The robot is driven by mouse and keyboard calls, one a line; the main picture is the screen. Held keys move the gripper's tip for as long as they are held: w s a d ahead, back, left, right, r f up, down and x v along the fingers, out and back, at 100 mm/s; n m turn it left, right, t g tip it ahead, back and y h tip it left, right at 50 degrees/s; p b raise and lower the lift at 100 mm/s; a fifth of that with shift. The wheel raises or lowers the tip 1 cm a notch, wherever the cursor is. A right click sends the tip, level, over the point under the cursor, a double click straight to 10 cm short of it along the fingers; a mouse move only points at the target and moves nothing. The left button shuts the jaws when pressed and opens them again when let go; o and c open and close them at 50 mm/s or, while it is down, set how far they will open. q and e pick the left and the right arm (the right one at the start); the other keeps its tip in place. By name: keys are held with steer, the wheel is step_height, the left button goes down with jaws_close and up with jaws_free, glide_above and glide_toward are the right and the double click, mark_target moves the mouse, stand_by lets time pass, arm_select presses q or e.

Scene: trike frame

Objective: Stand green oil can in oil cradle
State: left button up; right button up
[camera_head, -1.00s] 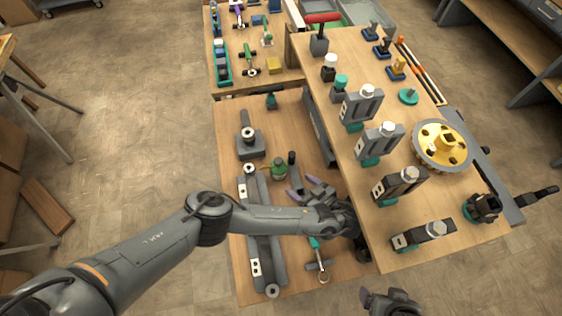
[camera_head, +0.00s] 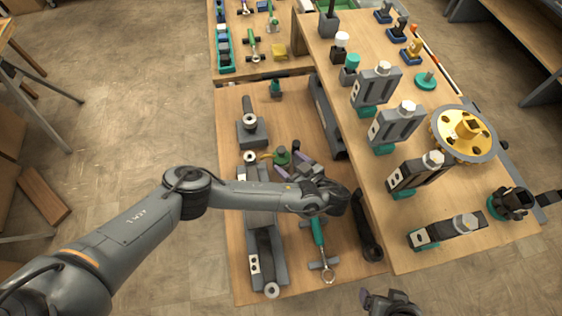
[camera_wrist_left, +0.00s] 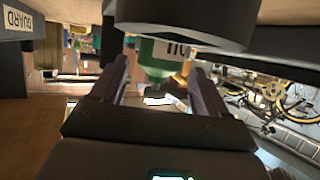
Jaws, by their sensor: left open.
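The green oil can (camera_head: 281,157) stands on the lower wooden bench, left of the raised shelf. In the left wrist view the can (camera_wrist_left: 158,58) shows green with a pale lettered label, between my two fingers. A large dark grey rounded shape (camera_wrist_left: 185,35) covers part of it there. My left gripper (camera_head: 296,168) is open around or just beside the can; contact cannot be told. My right gripper (camera_head: 390,301) is partly in view at the bottom edge; its jaws are unclear. I cannot pick out the oil cradle with certainty.
A grey block with a post (camera_head: 251,132) stands left of the can. A long grey fixture (camera_head: 264,250) and a green-handled tool (camera_head: 319,240) lie nearer. The raised shelf (camera_head: 400,255) on the right carries grey clamps and a yellow gear (camera_head: 464,132).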

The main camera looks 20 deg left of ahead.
mark_target(275, 160)
arm_select(q)
steer(key=shift+x, duration=1.4)
steer(key=c, duration=1.1)
steer(key=shift+r, duration=0.2)
